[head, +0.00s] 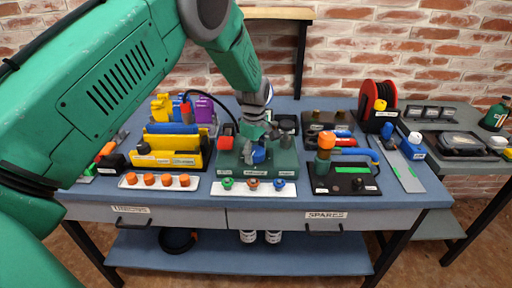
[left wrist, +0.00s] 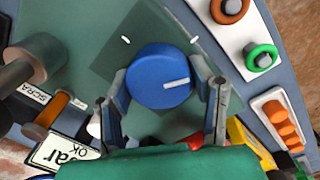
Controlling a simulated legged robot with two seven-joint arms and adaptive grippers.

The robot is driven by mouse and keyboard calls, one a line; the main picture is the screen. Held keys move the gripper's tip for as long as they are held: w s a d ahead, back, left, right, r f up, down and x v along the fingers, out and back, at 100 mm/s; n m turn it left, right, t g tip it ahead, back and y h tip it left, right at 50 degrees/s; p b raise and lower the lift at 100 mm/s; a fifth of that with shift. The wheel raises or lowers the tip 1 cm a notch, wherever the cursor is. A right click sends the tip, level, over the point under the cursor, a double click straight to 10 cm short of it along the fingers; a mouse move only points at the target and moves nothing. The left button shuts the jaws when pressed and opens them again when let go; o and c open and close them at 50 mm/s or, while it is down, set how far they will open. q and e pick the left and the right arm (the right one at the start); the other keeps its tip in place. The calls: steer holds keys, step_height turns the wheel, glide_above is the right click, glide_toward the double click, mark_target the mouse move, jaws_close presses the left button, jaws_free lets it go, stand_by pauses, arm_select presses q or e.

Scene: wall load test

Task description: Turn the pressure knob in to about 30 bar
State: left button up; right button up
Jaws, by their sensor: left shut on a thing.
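The pressure knob (left wrist: 160,77) is a round blue dial with a white pointer line that points to the right in the left wrist view. It sits on a dark patch of a green housing (left wrist: 215,70), with white tick marks beside it. In the head view the knob (head: 259,156) shows under my left gripper (head: 256,148). My left gripper (left wrist: 164,88) has one finger on each side of the knob and is shut on it. A display (left wrist: 62,152) reading "bar" and "OK" is cut off, its number hidden. My right gripper is not in view.
A white strip with several coloured rings (head: 253,187) lies in front of the housing. A yellow caddy (head: 168,150) stands to the left. A black box with an orange-topped part (head: 345,178) stands to the right.

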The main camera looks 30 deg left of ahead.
arm_select(q)
steer(key=m+p, duration=0.1)
steer(key=m, duration=0.1)
steer(key=shift+r+m, duration=0.1)
steer(key=shift+m, duration=0.3)
steer(key=m+p, duration=0.1)
steer(key=m, duration=0.2)
steer(key=shift+w+m+p, duration=0.1)
steer(key=shift+m+p, duration=0.2)
steer(key=shift+p, duration=0.05)
steer(key=m, duration=0.3)
steer(key=shift+m+p, duration=0.3)
steer(key=shift+p, duration=0.05)
steer(key=m, duration=0.4)
steer(key=shift+w+m+h, duration=0.1)
steer(key=shift+m+h, duration=0.2)
steer(key=m, duration=0.3)
steer(key=shift+m+g, duration=0.3)
steer(key=m, duration=0.3)
steer(key=shift+m, duration=0.4)
steer(key=m, duration=0.3)
steer(key=shift+m, duration=2.2)
steer(key=shift+w, duration=0.1)
